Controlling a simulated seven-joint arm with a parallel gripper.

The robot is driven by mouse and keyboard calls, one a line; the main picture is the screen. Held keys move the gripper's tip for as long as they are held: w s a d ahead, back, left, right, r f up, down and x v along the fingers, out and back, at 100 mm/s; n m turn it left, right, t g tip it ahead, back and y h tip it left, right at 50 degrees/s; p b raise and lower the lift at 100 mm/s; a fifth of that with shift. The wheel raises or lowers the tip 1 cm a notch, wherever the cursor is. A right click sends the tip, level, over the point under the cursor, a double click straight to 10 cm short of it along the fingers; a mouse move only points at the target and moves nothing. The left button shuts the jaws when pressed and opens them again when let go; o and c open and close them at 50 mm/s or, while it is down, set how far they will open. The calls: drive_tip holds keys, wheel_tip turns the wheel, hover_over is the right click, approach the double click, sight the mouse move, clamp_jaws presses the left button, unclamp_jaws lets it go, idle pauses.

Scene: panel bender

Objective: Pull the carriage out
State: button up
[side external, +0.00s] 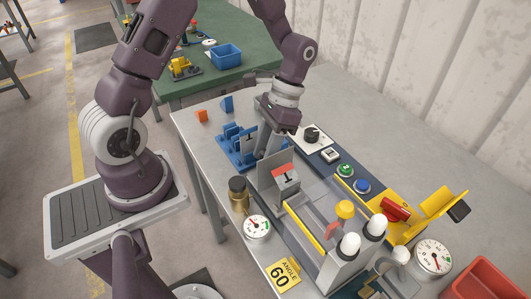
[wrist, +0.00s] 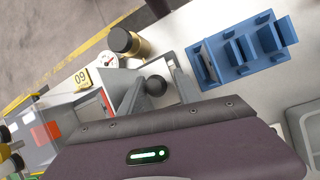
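The grey carriage block (side external: 285,180) with a red and white marked face sits on the bender's bed, beside an upright grey plate. A black ball knob (wrist: 157,85) shows in the wrist view; its link to the carriage is hidden. My gripper (side external: 268,150) points down at the near end of the bender, behind the carriage block in the side view. In the wrist view my gripper (wrist: 160,84) has its two fingers apart, one on each side of the knob, with small gaps visible. The side view hides the knob.
A blue slotted rack (side external: 238,160) stands left of my gripper. A control panel (side external: 330,150) lies behind. Bare table shows at the upper left.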

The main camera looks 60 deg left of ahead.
drive_tip(key=v, duration=0.7)
idle(0.3)
drive_tip(key=s+d+r+n+t+y, duration=0.1)
drive_tip(key=s+d+r+n+t, duration=0.1)
drive_tip(key=s+r+t, duration=0.8)
drive_tip(key=s+d+r, duration=0.1)
drive_tip(key=s+r, duration=0.4)
drive_tip(key=shift+d+n, duration=0.25)
drive_tip(key=shift+n, duration=0.05)
